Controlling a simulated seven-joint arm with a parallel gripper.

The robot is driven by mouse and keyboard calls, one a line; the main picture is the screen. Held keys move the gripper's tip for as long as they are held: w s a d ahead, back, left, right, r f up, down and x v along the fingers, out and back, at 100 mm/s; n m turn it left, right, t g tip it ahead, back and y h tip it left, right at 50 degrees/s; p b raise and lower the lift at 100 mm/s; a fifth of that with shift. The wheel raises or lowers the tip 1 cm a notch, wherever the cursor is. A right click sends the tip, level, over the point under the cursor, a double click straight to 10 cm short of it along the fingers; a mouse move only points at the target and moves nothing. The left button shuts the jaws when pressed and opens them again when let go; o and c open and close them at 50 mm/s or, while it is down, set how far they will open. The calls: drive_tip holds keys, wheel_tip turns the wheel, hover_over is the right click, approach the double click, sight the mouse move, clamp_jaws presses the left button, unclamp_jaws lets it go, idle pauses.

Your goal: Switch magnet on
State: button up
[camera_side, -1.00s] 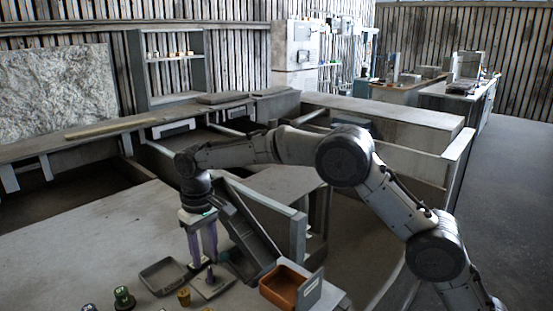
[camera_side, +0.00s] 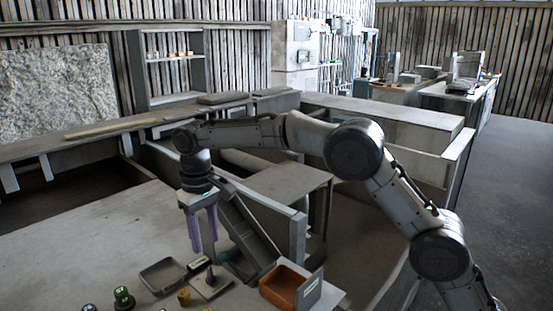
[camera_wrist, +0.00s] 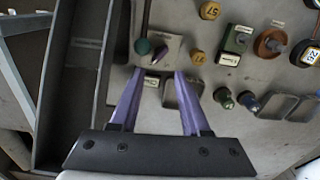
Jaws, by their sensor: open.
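A grey square plate (camera_side: 213,290) lies on the bench with a small dark purple lever or knob (camera_side: 210,274) standing on it. The plate (camera_wrist: 172,40) and purple piece (camera_wrist: 160,52) also show in the wrist view, just beyond my fingertips. Which part is the magnet's switch I cannot tell; the label (camera_wrist: 152,82) near the plate is not readable. My gripper (camera_side: 203,252) has two purple fingers pointing down, above and slightly left of the plate. In the wrist view my gripper (camera_wrist: 157,72) is open, with a clear gap and nothing held.
A green ball (camera_wrist: 143,46) on a rod is beside the plate. A sloping dark chute (camera_side: 250,235) stands close to my gripper's right. An orange bin (camera_side: 282,286) and an empty grey tray (camera_side: 162,277) flank the plate. Yellow (camera_wrist: 198,57) and green knobs (camera_wrist: 222,97) stand nearby.

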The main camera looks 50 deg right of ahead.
wheel_tip(320, 180, down, 10)
drive_tip(key=shift+r, duration=0.2)
drive_tip(key=shift+f, duration=0.2)
drive_tip(key=n, duration=0.5)
drive_tip(key=shift+d+n, duration=0.1)
drive_tip(key=shift+n, duration=0.2)
wheel_tip(320, 180, up, 13)
wheel_tip(320, 180, up, 11)
drive_tip(key=t, duration=0.2)
hover_over(210, 272)
drive_tip(key=s+d, duration=0.5)
drive_tip(key=s+d+r+m, duration=0.1)
drive_tip(key=s+d+r, duration=0.3)
drive_tip(key=s, duration=0.3)
drive_tip(key=shift+d+t, duration=0.2)
drive_tip(key=shift+t, duration=0.2)
